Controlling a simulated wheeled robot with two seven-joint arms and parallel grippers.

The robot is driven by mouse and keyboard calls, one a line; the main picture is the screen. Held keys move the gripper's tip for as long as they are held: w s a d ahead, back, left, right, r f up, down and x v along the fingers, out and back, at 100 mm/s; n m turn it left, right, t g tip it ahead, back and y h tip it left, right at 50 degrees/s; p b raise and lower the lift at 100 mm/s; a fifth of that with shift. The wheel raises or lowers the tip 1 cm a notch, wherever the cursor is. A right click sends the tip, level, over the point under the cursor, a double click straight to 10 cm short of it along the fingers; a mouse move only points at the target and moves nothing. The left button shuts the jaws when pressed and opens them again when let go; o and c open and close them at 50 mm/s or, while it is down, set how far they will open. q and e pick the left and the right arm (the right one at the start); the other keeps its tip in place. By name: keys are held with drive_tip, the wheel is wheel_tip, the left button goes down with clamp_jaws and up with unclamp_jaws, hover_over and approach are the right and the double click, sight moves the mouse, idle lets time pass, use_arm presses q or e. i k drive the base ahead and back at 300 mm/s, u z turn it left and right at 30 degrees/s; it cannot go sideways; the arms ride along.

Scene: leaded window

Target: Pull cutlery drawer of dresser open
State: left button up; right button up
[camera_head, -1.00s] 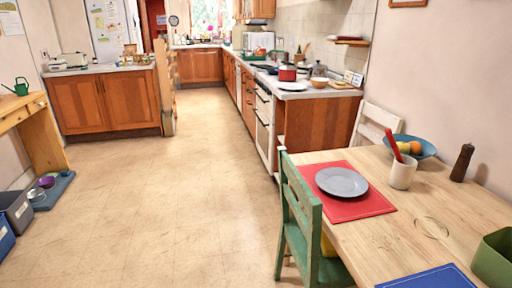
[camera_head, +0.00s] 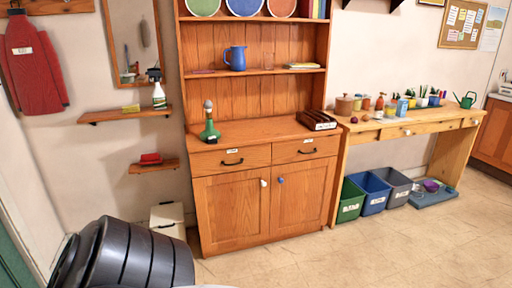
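The wooden dresser (camera_head: 262,185) stands against the wall in the middle of the head view. It has two drawers side by side under its worktop. The labels are too small to read, so I cannot tell which is the cutlery drawer. Neither of my grippers is in view.
A green bottle-shaped object (camera_head: 209,124) and a dark rack (camera_head: 317,119) stand on the dresser top. A side table (camera_head: 410,127) with bins under it (camera_head: 351,200) is at the right. A dark ribbed shape (camera_head: 130,255) fills the lower left. Floor before the dresser is clear.

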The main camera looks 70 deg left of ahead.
sight(286, 151)
drive_tip(key=u, duration=1.4)
drive_tip(key=i, duration=0.95)
drive_tip(key=u, duration=0.5)
